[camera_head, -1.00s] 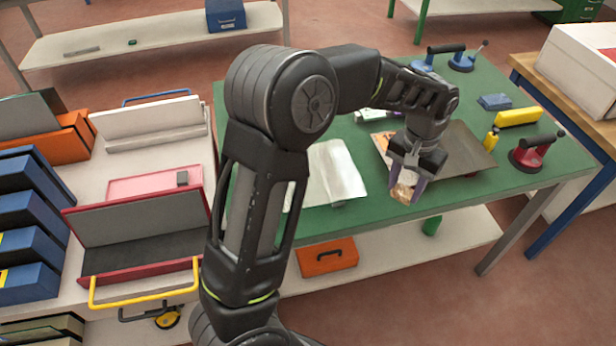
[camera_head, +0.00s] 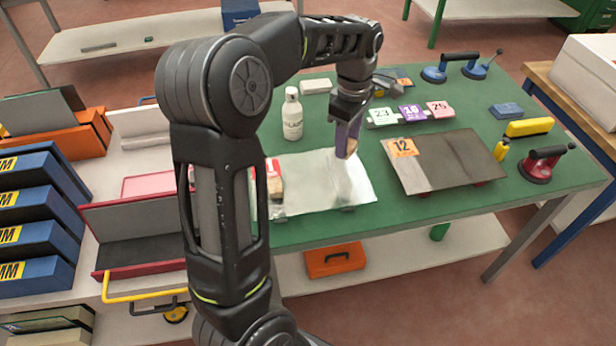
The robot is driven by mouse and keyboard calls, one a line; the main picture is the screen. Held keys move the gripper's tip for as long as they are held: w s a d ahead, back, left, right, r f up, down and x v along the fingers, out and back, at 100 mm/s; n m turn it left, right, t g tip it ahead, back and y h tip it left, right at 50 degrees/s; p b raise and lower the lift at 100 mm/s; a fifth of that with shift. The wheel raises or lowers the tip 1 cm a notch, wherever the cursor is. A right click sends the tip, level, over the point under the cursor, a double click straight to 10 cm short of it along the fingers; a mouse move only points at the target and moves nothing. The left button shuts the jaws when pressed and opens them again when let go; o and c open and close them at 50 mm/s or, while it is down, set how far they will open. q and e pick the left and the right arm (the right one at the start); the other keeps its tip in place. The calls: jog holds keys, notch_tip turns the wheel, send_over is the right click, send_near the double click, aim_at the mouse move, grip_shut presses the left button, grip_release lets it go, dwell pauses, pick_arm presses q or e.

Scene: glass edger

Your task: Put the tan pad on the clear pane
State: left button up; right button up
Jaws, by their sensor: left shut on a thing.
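My left gripper (camera_head: 347,135) points down and is shut on the tan pad (camera_head: 351,148), of which only a small part shows between the fingers. It is held above the back right part of the clear pane (camera_head: 310,185), a pale see-through sheet lying on the green table. I cannot tell the exact gap between pad and pane. My arm hides the area left of the pane. My right gripper is not in view.
A dark pane (camera_head: 450,165) with an orange "12" tag lies right of the clear pane. A white bottle (camera_head: 292,115) stands behind it. A red and tan block (camera_head: 274,181) is at its left edge. Number tags (camera_head: 411,112) and suction lifters (camera_head: 542,165) are farther right.

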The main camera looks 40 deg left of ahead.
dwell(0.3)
pick_arm(q)
send_over(343, 180)
jog(key=shift+f+p, duration=0.35)
jog(key=shift+f, duration=2.8)
jog(key=shift+f+p, duration=0.3)
jog(key=shift+f, duration=1.55)
jog(key=shift+f, duration=0.1)
jog(key=o, duration=1.3)
notch_tip(343, 180, up, 12)
jog(key=shift+r+b, duration=0.15)
jog(key=shift+b, duration=0.35)
